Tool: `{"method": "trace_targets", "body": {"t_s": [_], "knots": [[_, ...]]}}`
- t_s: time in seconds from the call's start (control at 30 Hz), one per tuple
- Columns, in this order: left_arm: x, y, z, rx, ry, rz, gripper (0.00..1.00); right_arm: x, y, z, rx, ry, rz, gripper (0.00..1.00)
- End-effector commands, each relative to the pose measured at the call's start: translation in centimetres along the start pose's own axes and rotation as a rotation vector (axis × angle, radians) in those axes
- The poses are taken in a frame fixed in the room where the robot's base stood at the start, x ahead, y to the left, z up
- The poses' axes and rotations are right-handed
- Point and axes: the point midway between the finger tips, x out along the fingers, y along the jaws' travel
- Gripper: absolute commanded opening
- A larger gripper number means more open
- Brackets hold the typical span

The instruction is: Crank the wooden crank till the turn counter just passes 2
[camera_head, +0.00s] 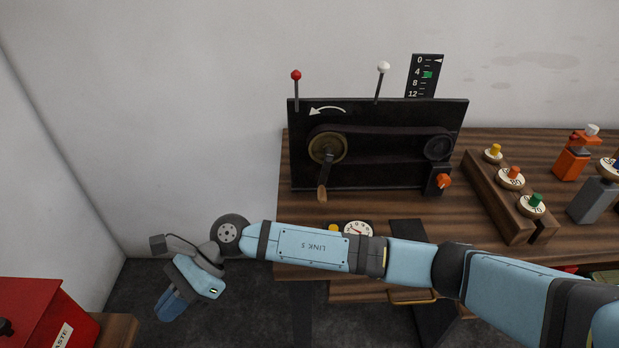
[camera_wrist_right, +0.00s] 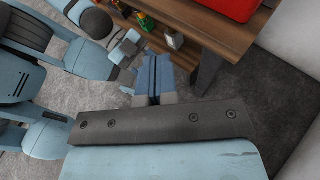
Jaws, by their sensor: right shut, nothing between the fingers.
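The wooden crank handle (camera_head: 322,193) hangs down from the brass wheel (camera_head: 327,147) on the upright black panel (camera_head: 310,186). A white curved arrow on the panel points left above this wheel. A black scale (camera_head: 426,72) marked 0, 4, 8, 12 stands behind the panel; a white pointer is at 0 and a green mark is near 4. My right gripper (camera_head: 170,304) is shut and empty, left of the table and apart from the crank. Its blue fingers show together in the wrist view (camera_wrist_right: 154,80).
A belt runs to a dark wheel (camera_head: 438,148); an orange knob (camera_head: 444,181) sits below it. Red-tipped (camera_head: 296,76) and white-tipped (camera_head: 383,67) levers rise from the panel. A wooden rack (camera_head: 510,221) with capped weights stands right. A red bin (camera_head: 40,315) is lower left.

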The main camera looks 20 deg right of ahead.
Motion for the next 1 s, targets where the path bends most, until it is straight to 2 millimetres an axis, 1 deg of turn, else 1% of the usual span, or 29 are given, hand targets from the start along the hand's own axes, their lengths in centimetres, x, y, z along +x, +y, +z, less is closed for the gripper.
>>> {"method": "trace_targets", "body": {"t_s": [0.03, 0.07, 0.1, 0.17, 0.2, 0.27, 0.3, 0.37, 0.4, 0.5, 0.6, 0.7, 0.77, 0.87, 1.0], "knots": [[0.1, 0.0, 0.1, 0.000, 0.000, 0.000, 0.51, -1.3, -0.9, -1.4, -0.109, 0.154, 0.035, 0.00], [0.1, 0.0, 0.1, 0.000, 0.000, 0.000, 0.51, -2.2, -1.4, -2.4, -0.169, 0.245, 0.060, 0.00], [0.1, 0.0, 0.2, 0.000, 0.000, 0.000, 0.51, -3.6, -2.0, -3.6, -0.243, 0.366, 0.097, 0.00], [0.1, 0.0, 0.2, 0.000, 0.000, 0.000, 0.51, -6.3, -3.2, -5.3, -0.343, 0.551, 0.157, 0.00], [0.2, 0.0, 0.3, 0.000, 0.000, 0.000, 0.51, -8.5, -4.1, -6.3, -0.401, 0.675, 0.199, 0.00], [0.2, 0.0, 0.3, 0.000, 0.000, 0.000, 0.51, -12.3, -5.5, -7.4, -0.471, 0.863, 0.267, 0.00], [0.2, 0.0, 0.3, 0.000, 0.000, 0.000, 0.51, -15.2, -6.3, -7.8, -0.505, 0.984, 0.313, 0.00], [0.3, 0.0, 0.4, 0.000, 0.000, 0.000, 0.51, -19.5, -7.5, -8.0, -0.537, 1.154, 0.381, 0.00], [0.3, 0.0, 0.4, 0.000, 0.000, 0.000, 0.51, -22.2, -8.2, -7.9, -0.547, 1.256, 0.424, 0.00], [0.3, 0.0, 0.5, 0.000, 0.000, 0.000, 0.51, -28.2, -9.3, -6.9, -0.543, 1.463, 0.513, 0.00], [0.3, 0.0, 0.5, 0.000, 0.000, 0.000, 0.51, -32.1, -9.8, -5.8, -0.522, 1.592, 0.573, 0.00], [0.3, 0.0, 0.5, 0.000, 0.000, 0.000, 0.51, -34.0, -10.0, -5.2, -0.507, 1.651, 0.603, 0.00], [0.3, 0.0, 0.5, 0.000, 0.000, 0.000, 0.51, -34.4, -10.0, -5.4, -0.504, 1.664, 0.609, 0.00], [0.2, 0.0, 0.3, 0.000, 0.000, 0.000, 0.51, -34.6, -9.9, -6.3, -0.501, 1.663, 0.611, 0.00], [-0.1, 0.0, -0.1, 0.000, 0.000, 0.000, 0.51, -35.0, -9.9, -8.8, -0.501, 1.660, 0.611, 0.00]]}}
